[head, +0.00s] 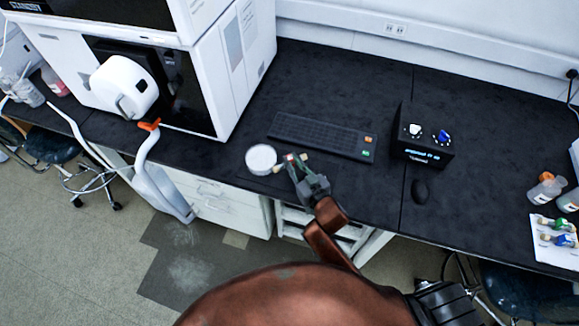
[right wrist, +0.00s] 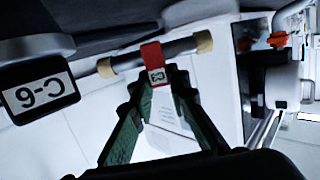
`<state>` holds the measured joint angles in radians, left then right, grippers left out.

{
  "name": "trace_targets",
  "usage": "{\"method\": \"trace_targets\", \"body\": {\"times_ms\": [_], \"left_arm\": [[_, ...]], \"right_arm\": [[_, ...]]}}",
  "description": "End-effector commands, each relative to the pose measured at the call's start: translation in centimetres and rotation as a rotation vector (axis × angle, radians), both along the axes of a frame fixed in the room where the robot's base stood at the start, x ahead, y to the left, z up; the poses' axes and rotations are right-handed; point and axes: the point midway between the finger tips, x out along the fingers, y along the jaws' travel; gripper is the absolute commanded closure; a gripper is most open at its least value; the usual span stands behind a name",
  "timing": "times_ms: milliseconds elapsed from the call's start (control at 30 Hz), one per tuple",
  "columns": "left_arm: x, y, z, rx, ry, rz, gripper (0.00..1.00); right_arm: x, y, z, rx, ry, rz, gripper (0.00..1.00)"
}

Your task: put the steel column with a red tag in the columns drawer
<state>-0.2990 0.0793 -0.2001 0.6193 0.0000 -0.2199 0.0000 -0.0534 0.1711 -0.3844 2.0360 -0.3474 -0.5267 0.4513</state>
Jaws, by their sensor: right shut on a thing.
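The steel column (right wrist: 181,49) is a short grey tube with tan end caps and a red tag (right wrist: 151,54) around its middle. My right gripper (right wrist: 159,74) is shut on it at the tag in the right wrist view. In the head view, the right gripper (head: 297,168) holds the column (head: 279,169) at the bench's front edge, beside a round white dish. White drawer fronts (head: 228,208) show under the bench at left; I cannot tell which is the columns drawer. My left gripper is not in view.
The white dish (head: 261,159) stands close left of the gripper. A dark keyboard (head: 322,136), a black box (head: 425,140) and a mouse (head: 420,191) lie on the bench. A large white instrument (head: 232,70) stands at left. A black plate with a white label (right wrist: 42,92) shows in the wrist view.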

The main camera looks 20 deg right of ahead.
Motion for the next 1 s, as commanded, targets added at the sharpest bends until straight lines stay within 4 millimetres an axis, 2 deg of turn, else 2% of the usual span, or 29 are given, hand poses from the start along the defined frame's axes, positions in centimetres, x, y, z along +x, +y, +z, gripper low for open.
{"method": "trace_targets", "body": {"times_ms": [233,400,800,833,1000], "left_arm": [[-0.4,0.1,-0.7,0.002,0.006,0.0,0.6],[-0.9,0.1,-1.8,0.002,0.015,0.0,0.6],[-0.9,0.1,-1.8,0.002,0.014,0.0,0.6],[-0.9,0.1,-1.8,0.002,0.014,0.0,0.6],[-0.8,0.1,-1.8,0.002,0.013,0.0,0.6]], "right_arm": [[1.1,0.6,-1.6,0.0,0.001,0.0,1.0],[0.9,0.5,-4.3,0.001,0.003,0.001,1.0],[0.9,0.5,-4.6,0.001,0.001,0.001,1.0],[0.9,0.5,-4.6,0.001,0.001,0.001,0.83],[0.9,0.5,-4.6,0.0,0.001,0.001,0.71]]}}
